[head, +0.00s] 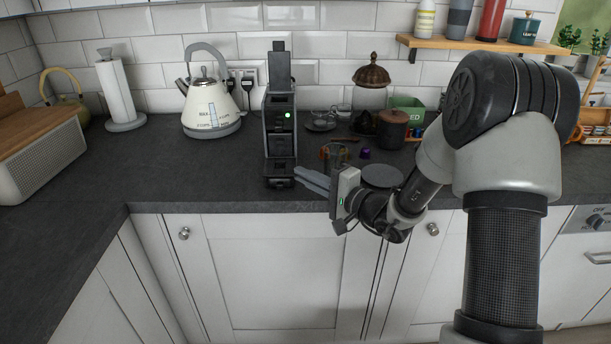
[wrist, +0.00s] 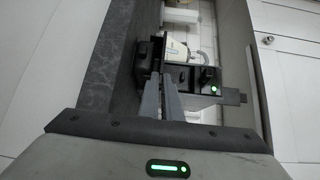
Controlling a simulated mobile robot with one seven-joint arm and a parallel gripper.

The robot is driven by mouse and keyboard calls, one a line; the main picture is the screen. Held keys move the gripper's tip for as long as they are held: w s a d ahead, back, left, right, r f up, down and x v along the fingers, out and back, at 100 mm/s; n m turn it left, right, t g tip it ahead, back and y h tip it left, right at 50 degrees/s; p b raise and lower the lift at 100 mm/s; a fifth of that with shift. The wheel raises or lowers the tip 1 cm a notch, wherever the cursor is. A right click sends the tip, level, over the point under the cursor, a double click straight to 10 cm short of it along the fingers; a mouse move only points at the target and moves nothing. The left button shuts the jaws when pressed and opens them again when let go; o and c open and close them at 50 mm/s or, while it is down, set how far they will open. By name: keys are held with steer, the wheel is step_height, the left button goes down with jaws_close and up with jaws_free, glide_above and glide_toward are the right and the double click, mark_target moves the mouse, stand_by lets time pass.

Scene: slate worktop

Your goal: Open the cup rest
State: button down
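The coffee machine (head: 281,120) is a dark, narrow unit with a lit green light, standing upright on the worktop. Its cup rest (head: 281,182) is the low dark part at the front of its base, near the worktop edge. No clear gap shows that it is folded out. My gripper (head: 298,175) points left, its fingertips just right of the cup rest; I cannot tell whether they touch it. In the wrist view the two grey fingers (wrist: 160,80) lie close together and seem shut, with nothing seen between them. The machine (wrist: 200,80) appears sideways beyond them.
A cream kettle (head: 212,105) and a paper towel roll (head: 117,92) stand to the left. Colored capsules (head: 365,154), a dark round plate (head: 382,176) and a lidded jar (head: 392,130) lie to the right. The worktop (head: 190,175) left of the machine is clear.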

step_height(320, 180, up, 2)
steer(key=shift+m+g+h+p, duration=0.4)
steer(key=shift+p, duration=0.65)
steer(key=w+r+m+g+h+p, duration=0.2)
steer(key=w+r+p, duration=0.4)
steer(key=p, duration=0.5)
steer(key=shift+w+r+m+g+p, duration=0.4)
steer(key=shift+m+g, duration=0.5)
steer(key=shift+g, duration=0.5)
steer(key=shift+r, duration=0.2)
steer(key=c, duration=2)
jaws_free()
steer(key=shift+s, duration=0.1)
steer(key=shift+f, duration=0.1)
